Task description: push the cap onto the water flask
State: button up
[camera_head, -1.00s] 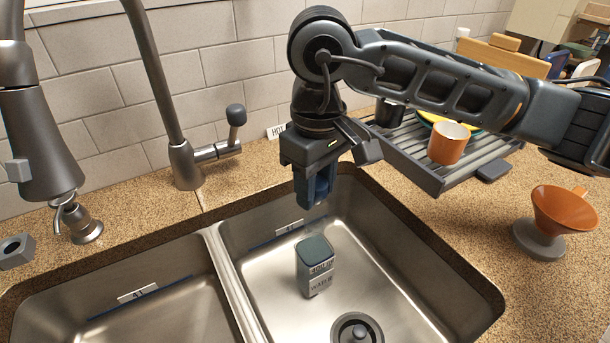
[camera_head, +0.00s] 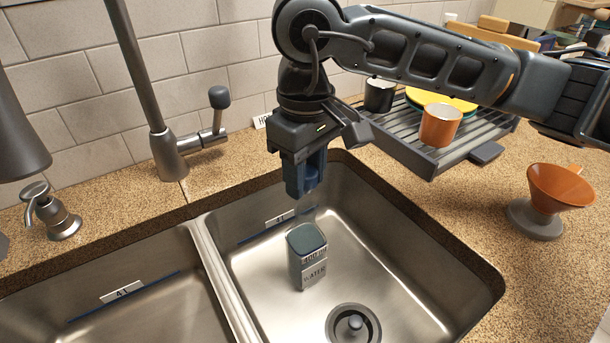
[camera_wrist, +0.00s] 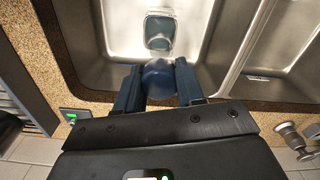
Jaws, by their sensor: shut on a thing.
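The water flask (camera_head: 308,268) is a grey box-shaped bottle with a teal top and printed lettering. It stands upright in the right sink basin, and in the wrist view (camera_wrist: 160,32) it is seen from above, beyond the fingertips. My gripper (camera_head: 306,180) points down above the basin, higher than the flask and apart from it. It is shut on a rounded dark blue piece, seemingly the cap (camera_wrist: 158,78), seen between the blue fingers in the wrist view. In the head view the fingers mostly hide this piece.
The drain (camera_head: 353,324) lies in front of the flask. A divider (camera_head: 216,273) separates the left basin. The faucet (camera_head: 170,150) stands at the back left. A drying rack (camera_head: 420,165) with an orange cup (camera_head: 440,125) is behind right, and an orange dripper (camera_head: 548,190) stands on the right counter.

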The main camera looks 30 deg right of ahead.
jog(key=shift+f+b, duration=1.9)
jog(key=shift+b, duration=0.7)
jog(key=shift+f+b, duration=0.1)
jog(key=shift+b, duration=0.35)
jog(key=shift+b, duration=0.85)
jog(key=shift+f+b, duration=0.3)
jog(key=shift+b, duration=0.1)
jog(key=o, duration=1.1)
jog(key=shift+o, duration=0.2)
jog(key=shift+r+p, duration=0.65)
jog(key=shift+r, duration=2.4)
jog(key=shift+s, duration=0.1)
